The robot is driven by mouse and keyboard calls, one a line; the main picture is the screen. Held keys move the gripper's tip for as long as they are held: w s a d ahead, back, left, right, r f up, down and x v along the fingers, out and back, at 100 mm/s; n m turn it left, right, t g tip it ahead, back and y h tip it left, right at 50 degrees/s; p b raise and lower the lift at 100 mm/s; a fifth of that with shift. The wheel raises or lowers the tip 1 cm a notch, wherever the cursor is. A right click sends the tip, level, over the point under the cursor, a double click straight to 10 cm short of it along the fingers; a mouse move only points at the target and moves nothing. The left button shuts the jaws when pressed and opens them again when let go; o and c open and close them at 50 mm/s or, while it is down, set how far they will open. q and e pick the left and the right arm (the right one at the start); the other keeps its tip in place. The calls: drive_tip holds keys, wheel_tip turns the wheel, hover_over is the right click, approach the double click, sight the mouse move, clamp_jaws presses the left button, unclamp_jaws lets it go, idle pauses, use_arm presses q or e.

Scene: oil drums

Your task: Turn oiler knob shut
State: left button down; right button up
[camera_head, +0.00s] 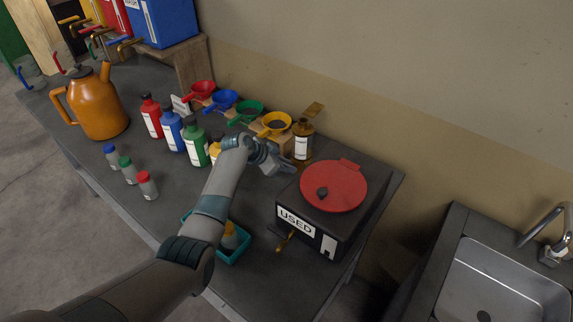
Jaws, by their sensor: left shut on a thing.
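The oiler (302,146) looks like a small amber-brown upright vessel with a white label, standing at the back of the bench. My right gripper is not in view.
A black "USED" box (309,224) with a red lid (334,186) stands just right of my gripper. Colored funnels (276,123) on a rack and several bottles (194,146) stand left. A teal tray (234,252) lies under my forearm. An orange can (97,107) stands far left.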

use_arm(q)
drive_tip(key=shift+s+d+m+t+y, duration=0.1)
drive_tip(key=shift+m+t+y, duration=0.3)
drive_tip(key=shift+y, duration=0.2)
drive_tip(key=c, duration=1.7)
unclamp_jaws()
drive_tip(key=shift+o, duration=0.2)
drive_tip(key=shift+s+r, duration=0.1)
drive_tip(key=b+v, duration=0.4)
drive_tip(key=v, duration=1.3)
